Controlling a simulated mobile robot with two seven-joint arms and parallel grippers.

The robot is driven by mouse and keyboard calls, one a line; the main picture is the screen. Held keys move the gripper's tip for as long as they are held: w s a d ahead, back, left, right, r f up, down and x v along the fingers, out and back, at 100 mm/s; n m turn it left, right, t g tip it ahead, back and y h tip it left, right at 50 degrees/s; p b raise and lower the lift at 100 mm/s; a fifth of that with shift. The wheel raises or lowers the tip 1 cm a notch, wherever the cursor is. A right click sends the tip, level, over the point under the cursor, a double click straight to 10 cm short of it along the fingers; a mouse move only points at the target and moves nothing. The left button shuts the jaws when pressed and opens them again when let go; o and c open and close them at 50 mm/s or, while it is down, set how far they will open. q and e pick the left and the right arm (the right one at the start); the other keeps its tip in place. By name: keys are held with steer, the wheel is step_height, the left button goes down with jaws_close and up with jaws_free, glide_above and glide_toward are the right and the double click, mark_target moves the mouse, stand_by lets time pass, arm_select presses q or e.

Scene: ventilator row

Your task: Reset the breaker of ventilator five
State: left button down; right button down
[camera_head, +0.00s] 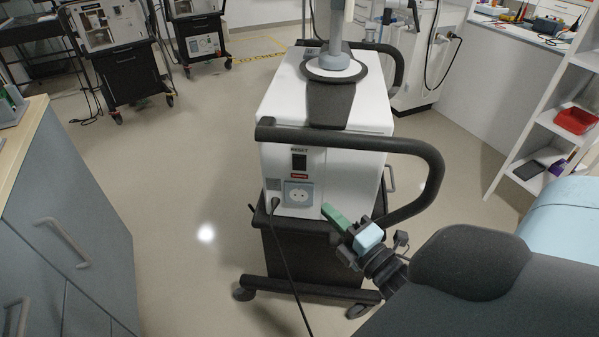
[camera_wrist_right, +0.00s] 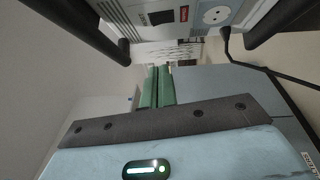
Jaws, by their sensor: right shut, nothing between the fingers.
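A white ventilator (camera_head: 340,175) on a black cart stands in the middle of the head view. Its near face carries a black breaker switch (camera_head: 299,161) under the word RESET, with a red label (camera_head: 299,175) below. The switch also shows at the top of the right wrist view (camera_wrist_right: 157,18). Whether it is up or down is too small to tell. My right gripper (camera_head: 330,211), with green fingers, is shut and empty, below and right of the switch, close to the lower right of the face. Its fingers (camera_wrist_right: 157,86) show together in the wrist view. My left gripper is out of view.
A socket (camera_head: 298,193) sits below the switch, with a black plug and cable (camera_head: 284,250) at its left. A thick black handle (camera_head: 350,142) crosses above the face and curves around its right side. A grey cabinet (camera_head: 60,220) stands left; the floor between is clear.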

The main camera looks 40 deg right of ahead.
glide_toward(299, 164)
steer(key=w+a+r, duration=0.1)
steer(key=w+a, duration=0.3)
steer(key=shift+w+d+r+p, duration=0.15)
steer(key=shift+w+d+p, duration=0.05)
steer(key=shift+w+d, duration=0.55)
steer(key=shift+w+d+r+p, duration=0.2)
steer(key=shift+w+d, duration=0.4)
steer(key=shift+d, duration=0.2)
